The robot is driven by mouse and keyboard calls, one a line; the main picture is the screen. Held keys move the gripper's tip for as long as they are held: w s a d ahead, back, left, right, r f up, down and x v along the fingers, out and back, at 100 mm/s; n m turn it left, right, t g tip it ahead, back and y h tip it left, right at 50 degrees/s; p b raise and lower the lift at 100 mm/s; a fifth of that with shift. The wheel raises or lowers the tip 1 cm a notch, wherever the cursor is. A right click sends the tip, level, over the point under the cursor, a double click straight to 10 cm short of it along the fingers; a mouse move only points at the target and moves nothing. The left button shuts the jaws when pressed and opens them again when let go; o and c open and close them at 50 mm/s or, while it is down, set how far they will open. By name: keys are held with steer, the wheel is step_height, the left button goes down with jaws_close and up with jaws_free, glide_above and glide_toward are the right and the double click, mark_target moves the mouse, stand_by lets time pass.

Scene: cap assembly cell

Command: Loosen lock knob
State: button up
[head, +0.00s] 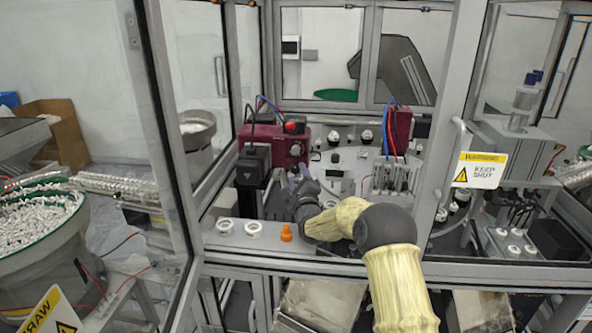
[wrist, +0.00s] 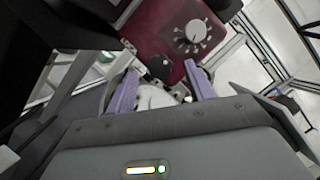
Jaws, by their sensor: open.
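A maroon unit (head: 272,143) stands at the back left of the cell; the wrist view shows its lower face with a round silver dial (wrist: 194,32) with marks around it. A small black knob (wrist: 160,67) sits just below that face, and I take it to be the lock knob, though no label shows. My gripper (wrist: 162,76) is open, with its two lavender fingers on either side of the black knob in the picture. Contact or remaining distance cannot be told. In the head view my gripper (head: 298,176) reaches in below the maroon unit, and the knob cannot be made out.
Two white round parts (head: 253,229) and an orange piece (head: 286,232) stand on the front ledge. A black block (head: 253,165) is close left of my gripper. A second maroon unit (head: 399,128) stands to the right. Frame posts (head: 447,150) and glass enclose the cell.

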steer(key=shift+x, duration=0.95)
steer(key=c, duration=1)
steer(key=shift+o, duration=0.2)
